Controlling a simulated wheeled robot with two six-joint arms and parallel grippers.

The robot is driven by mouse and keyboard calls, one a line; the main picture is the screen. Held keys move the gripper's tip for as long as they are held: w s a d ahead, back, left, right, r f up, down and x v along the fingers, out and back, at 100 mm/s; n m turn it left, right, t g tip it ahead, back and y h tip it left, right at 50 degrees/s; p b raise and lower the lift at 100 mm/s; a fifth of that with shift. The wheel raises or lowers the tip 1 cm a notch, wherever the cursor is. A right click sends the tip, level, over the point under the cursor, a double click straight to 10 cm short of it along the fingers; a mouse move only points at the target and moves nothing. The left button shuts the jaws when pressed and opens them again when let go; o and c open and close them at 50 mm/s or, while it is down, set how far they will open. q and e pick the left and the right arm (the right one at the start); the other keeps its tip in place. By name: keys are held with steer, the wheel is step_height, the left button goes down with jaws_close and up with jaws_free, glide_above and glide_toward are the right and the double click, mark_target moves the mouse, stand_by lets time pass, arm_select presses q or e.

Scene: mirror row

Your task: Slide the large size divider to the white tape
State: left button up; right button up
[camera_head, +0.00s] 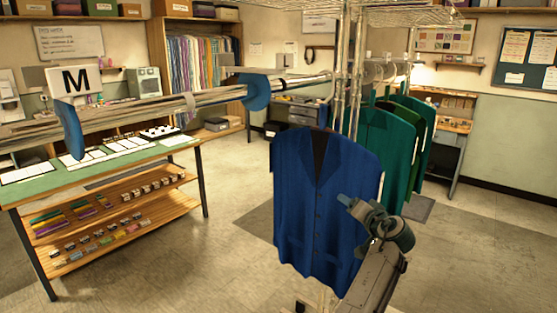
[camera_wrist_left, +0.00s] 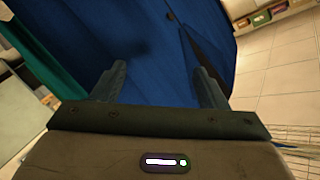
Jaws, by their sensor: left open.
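A blue jacket (camera_head: 322,205) hangs in the middle, with green jackets (camera_head: 400,145) behind it. A green-topped table (camera_head: 100,167) with cards and lower shelves stands below the rail at left. Open floor (camera_head: 225,175) lies between table and jackets.

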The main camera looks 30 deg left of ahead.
arm_select(q)
steer(key=s+r+n+g+y, duration=0.1)
steer(key=s+r+n+y, duration=0.15)
steer(key=r, duration=0.85)
steer(key=s+r+n+g+y, duration=0.1)
steer(key=s+r+n+y, duration=0.15)
steer(key=r, duration=0.85)
steer(key=n+g+y, duration=0.1)
steer(key=n+g, duration=0.6)
steer(key=n, duration=0.3)
glide_toward(286, 61)
steer(key=a, duration=0.1)
steer(key=shift+n, duration=0.3)
steer(key=a+p, duration=0.6)
steer(key=w+a+p, duration=0.1)
steer(key=a+p, duration=0.3)
steer(key=shift+a, duration=0.6)
arm_select(e)
step_height(286, 61, up, 10)
steer(key=shift+a+r, duration=0.15)
steer(key=shift+a, duration=0.05)
arm_select(q)
steer(key=shift+d, duration=0.1)
arm_select(e)
steer(key=shift+a, duration=0.1)
